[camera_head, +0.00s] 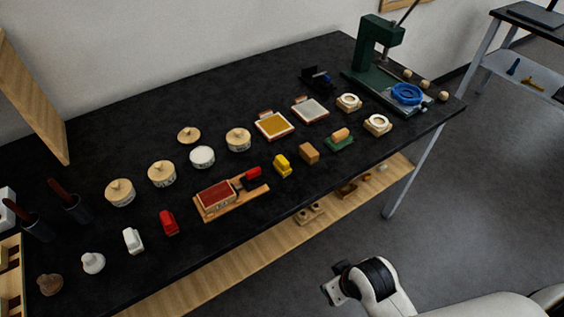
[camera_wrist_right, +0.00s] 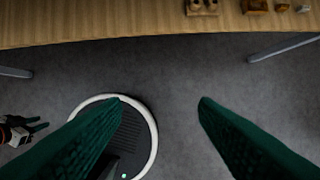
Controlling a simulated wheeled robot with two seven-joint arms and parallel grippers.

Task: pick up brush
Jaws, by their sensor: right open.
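No brush can be picked out for certain. Two dark cups stand at the left end of the black worktable (camera_head: 110,110), and each holds a brown-handled tool (camera_head: 57,188) that may be a brush. The tool heads are hidden in the cups. My right gripper (camera_wrist_right: 160,100) is open and empty, its two green fingers apart over the floor in front of the table. In the head view only part of my right arm shows, below the table's front edge. Part of what looks like my left gripper (camera_wrist_right: 38,124) shows small at the left of the right wrist view; its jaw state is unclear.
Round lidded pots (camera_head: 162,174), a red block on a wooden stand (camera_head: 215,195), small coloured pieces and framed pads (camera_head: 272,125) fill the tabletop. A green press (camera_head: 375,60) stands at the back right. A wooden shelf (camera_head: 240,260) runs below the table.

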